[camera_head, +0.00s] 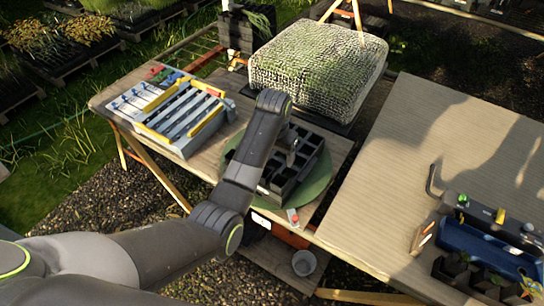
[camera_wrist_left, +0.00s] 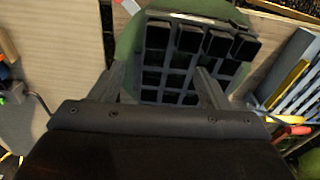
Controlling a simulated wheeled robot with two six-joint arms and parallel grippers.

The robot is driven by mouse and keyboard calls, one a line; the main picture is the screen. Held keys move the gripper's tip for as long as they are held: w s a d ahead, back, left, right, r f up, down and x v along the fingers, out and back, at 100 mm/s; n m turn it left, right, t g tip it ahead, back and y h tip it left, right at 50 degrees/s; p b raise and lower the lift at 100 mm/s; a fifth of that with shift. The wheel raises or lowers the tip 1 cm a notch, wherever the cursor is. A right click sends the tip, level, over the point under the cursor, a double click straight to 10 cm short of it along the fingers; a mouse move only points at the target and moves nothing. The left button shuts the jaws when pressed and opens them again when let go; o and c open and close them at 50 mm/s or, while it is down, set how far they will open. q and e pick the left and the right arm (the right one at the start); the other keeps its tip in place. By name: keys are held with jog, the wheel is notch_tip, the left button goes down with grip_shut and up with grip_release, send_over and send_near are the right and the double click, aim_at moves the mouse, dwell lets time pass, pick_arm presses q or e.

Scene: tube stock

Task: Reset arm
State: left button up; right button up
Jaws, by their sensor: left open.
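My left arm reaches in from the lower left of the head view, and its gripper (camera_head: 291,152) hangs over a black cell tray (camera_head: 306,163), partly hidden behind my wrist. In the left wrist view the two fingers (camera_wrist_left: 160,84) are spread apart with nothing seen between them but the tray beyond. The black tray (camera_wrist_left: 178,80) shows square cells, with several dark blocks along its far row. It rests on a round green mat (camera_head: 318,190). I cannot tell whether the fingers touch the tray. My right gripper is in neither view.
A rack of grey channels with yellow bars (camera_head: 180,112) stands left on the wooden table. A large mesh-covered block (camera_head: 318,68) is behind the tray. The right table (camera_head: 440,130) is bare in its middle; a blue tray (camera_head: 480,250) lies at its front. A bucket (camera_head: 304,263) is below.

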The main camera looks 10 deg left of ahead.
pick_arm(q)
jog(key=shift+w+d, duration=0.1)
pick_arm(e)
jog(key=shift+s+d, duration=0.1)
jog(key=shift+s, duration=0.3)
pick_arm(q)
jog(key=s+a+f+n+b, duration=0.1)
jog(key=s+a+f+b, duration=0.3)
jog(key=f, duration=0.8)
jog(key=s+a+f+n+b, duration=0.1)
jog(key=s+a+f, duration=0.2)
jog(key=s+f, duration=0.7)
jog(key=s+a+f+b, duration=0.2)
jog(key=a+f+b, duration=0.15)
jog(key=f, duration=1.15)
jog(key=s+a+f+n+b, duration=0.1)
jog(key=s+a+f+b, duration=0.1)
jog(key=s+f, duration=0.5)
jog(key=s+a+f+b, duration=0.2)
jog(key=s+a+f, duration=0.3)
jog(key=s, duration=1.1)
jog(key=s+a+f+n+y+b, duration=0.1)
jog(key=s+a+f, duration=0.3)
jog(key=s+f, duration=0.5)
jog(key=s+b, duration=0.1)
jog(key=s, duration=0.2)
jog(key=shift+n, duration=0.3)
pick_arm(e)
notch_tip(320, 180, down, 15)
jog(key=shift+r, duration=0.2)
